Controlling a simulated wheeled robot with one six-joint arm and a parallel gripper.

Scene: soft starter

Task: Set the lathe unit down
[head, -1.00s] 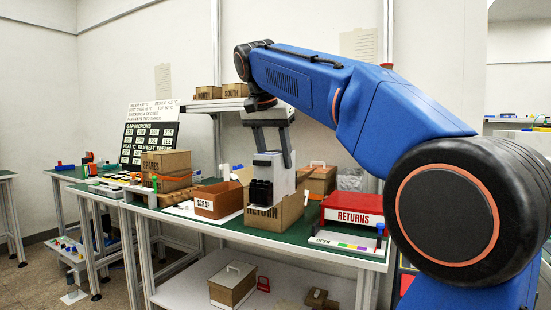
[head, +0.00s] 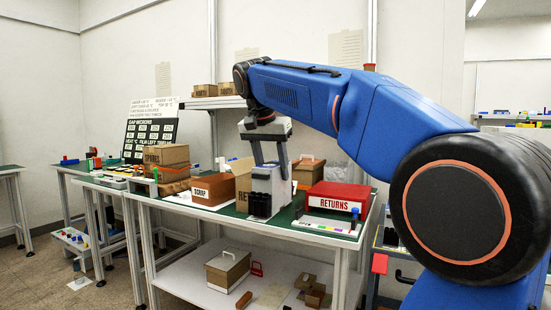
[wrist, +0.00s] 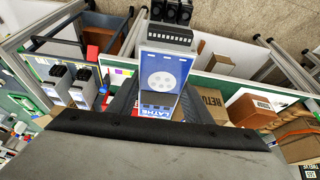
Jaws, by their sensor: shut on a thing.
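The lathe unit (head: 264,190) is a pale grey block with black terminals on its front. In the wrist view its blue and white face (wrist: 163,72) shows a round print and the word LATHE. My gripper (head: 272,165) is shut on it from above, a finger on either side, and holds it upright. In the head view it stands in front of the gap between the RETURN box and the red RETURNS box, over the green bench top (head: 228,211). I cannot tell whether its base touches the bench.
The RETURN carton (head: 242,183) is behind the unit to the left, with the brown SCRAP bin (head: 213,190) beyond it. The red RETURNS box (head: 337,197) stands to the right. A lower shelf (head: 195,275) holds a lidded box (head: 228,268).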

